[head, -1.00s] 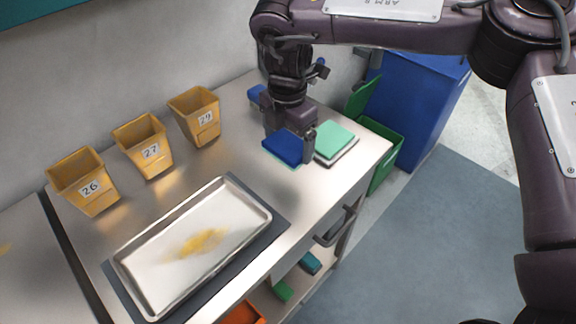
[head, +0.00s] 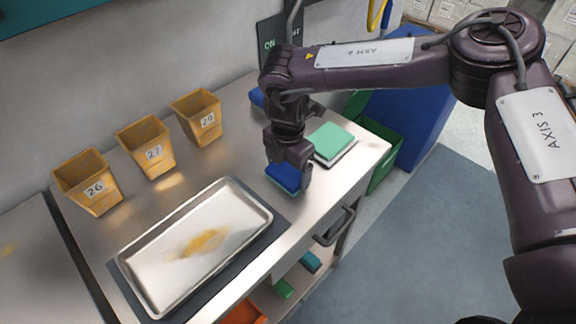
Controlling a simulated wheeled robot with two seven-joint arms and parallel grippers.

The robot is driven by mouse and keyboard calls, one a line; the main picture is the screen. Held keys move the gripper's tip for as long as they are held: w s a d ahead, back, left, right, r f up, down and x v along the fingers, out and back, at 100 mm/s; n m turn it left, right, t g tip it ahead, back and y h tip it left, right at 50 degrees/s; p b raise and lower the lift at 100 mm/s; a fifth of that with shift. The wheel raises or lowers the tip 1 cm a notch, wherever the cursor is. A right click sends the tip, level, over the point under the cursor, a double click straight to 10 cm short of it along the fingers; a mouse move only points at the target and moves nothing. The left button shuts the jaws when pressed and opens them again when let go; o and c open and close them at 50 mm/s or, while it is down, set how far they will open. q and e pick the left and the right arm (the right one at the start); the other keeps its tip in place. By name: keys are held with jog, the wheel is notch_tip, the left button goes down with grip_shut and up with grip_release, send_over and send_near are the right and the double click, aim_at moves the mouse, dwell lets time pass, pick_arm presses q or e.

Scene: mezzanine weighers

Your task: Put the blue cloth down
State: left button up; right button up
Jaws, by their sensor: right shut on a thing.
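The blue cloth (head: 283,178) is a small folded pad with a lighter blue-green lower edge. My right gripper (head: 288,172) is shut on it and points down. The cloth is over the steel bench top (head: 222,157), between the metal tray and the green cloth. I cannot tell whether its underside touches the bench. My left gripper does not show.
A metal tray (head: 140,249) with a yellow smear lies on a dark mat. Yellow bins 26 (head: 91,190), 27 (head: 152,155) and 29 (head: 205,122) stand along the wall. A folded green cloth (head: 331,139) lies behind right. Another blue item (head: 257,98) is at the back.

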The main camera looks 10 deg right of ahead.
aim_at(288, 171)
jog(key=o, duration=0.6)
jog(key=shift+f, duration=0.1)
jog(key=shift+r, duration=0.7)
notch_tip(288, 171, up, 11)
jog(key=shift+b, duration=0.75)
jog(key=shift+f, duration=0.1)
